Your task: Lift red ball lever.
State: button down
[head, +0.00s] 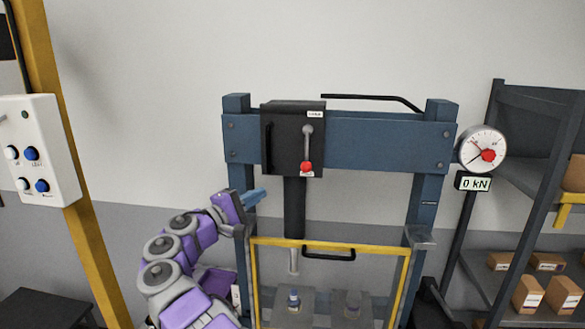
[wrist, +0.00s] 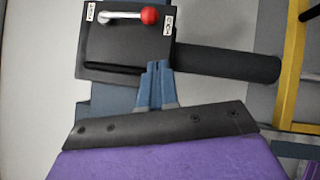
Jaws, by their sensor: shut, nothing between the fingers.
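The red ball lever (head: 307,167) hangs down on the front of a black valve box (head: 279,157) on the blue press frame. Its grey arm points down with the red ball at the lower end. In the wrist view the red ball (wrist: 149,15) is near the top, with the lever's arm running left from it. My gripper (head: 262,192) is below and left of the ball in the head view, apart from it. Its blue fingers (wrist: 156,75) are together and empty, and they overlap the lower edge of the black box in the wrist view.
A black cylinder (head: 294,207) hangs below the box. A yellow-framed guard (head: 330,247) with a black handle stands below. A yellow post (head: 75,165) carries a white button panel (head: 38,150) at left.

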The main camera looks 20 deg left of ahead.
jog(key=shift+s+a+r+t, duration=0.15)
jog(key=shift+s+a+t, duration=0.15)
jog(key=shift+s+a, duration=0.4)
jog(key=shift+w, duration=0.2)
jog(key=shift+s+d+r+p+x, duration=0.15)
jog(key=shift+d+p+x, duration=0.25)
jog(key=shift+x, duration=1.7)
jog(key=shift+s+d+p+x, duration=0.2)
jog(key=shift+d+p+x, duration=0.2)
jog(key=shift+x, duration=1.7)
jog(key=shift+s+d+r+p+x, duration=0.15)
jog(key=shift+d+p+x, duration=0.25)
jog(key=shift+x, duration=1.75)
jog(key=shift+f, duration=0.15)
